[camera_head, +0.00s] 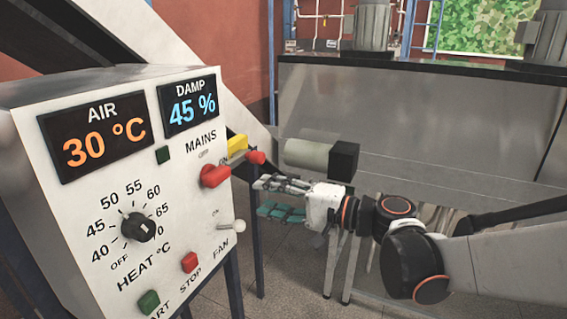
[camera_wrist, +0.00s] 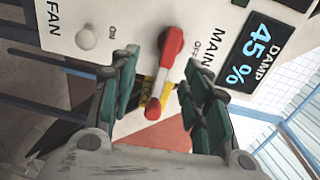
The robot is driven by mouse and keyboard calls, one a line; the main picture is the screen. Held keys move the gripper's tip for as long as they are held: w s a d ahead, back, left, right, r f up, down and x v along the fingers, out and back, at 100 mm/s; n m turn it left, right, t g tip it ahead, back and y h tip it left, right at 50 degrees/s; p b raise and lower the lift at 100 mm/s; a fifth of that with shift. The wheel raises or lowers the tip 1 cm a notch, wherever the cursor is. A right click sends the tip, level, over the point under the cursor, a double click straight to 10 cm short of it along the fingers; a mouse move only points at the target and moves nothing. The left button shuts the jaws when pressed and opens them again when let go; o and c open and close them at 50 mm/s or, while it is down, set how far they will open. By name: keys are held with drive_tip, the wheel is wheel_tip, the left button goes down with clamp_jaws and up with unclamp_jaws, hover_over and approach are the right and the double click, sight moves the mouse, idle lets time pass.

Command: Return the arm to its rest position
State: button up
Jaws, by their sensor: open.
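My gripper (camera_head: 281,197) is at the end of my arm, which reaches in from the right in the head view. Its green-padded fingers are open and point toward the right side of the white control panel (camera_head: 190,236). In the wrist view, my gripper (camera_wrist: 160,95) has its fingers spread apart with the red mains handle (camera_wrist: 168,70) showing between them. I cannot tell whether the fingers touch it. The red mains handle (camera_head: 215,175) also shows in the head view, beside the upper finger. A yellow part (camera_head: 237,145) is behind it.
The panel carries a heat dial (camera_head: 138,227), a fan switch (camera_head: 232,226), a red stop button (camera_head: 190,262) and a green button (camera_head: 149,302). A cylindrical motor (camera_head: 306,154) sits behind my gripper. A large metal tank (camera_head: 420,120) stands at the back.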

drive_tip(key=s+d+f+n+h+b, duration=0.2)
drive_tip(key=s+d+f+h, duration=0.6)
drive_tip(key=d, duration=0.4)
drive_tip(key=s+d+f+n+h+b, duration=0.2)
drive_tip(key=s+d+f+h+b, duration=0.3)
drive_tip(key=s+d+f, duration=0.5)
drive_tip(key=d+h, duration=0.2)
drive_tip(key=d, duration=0.1)
drive_tip(key=shift+f+h, duration=0.2)
drive_tip(key=shift+h, duration=0.2)
drive_tip(key=shift+s, duration=0.1)
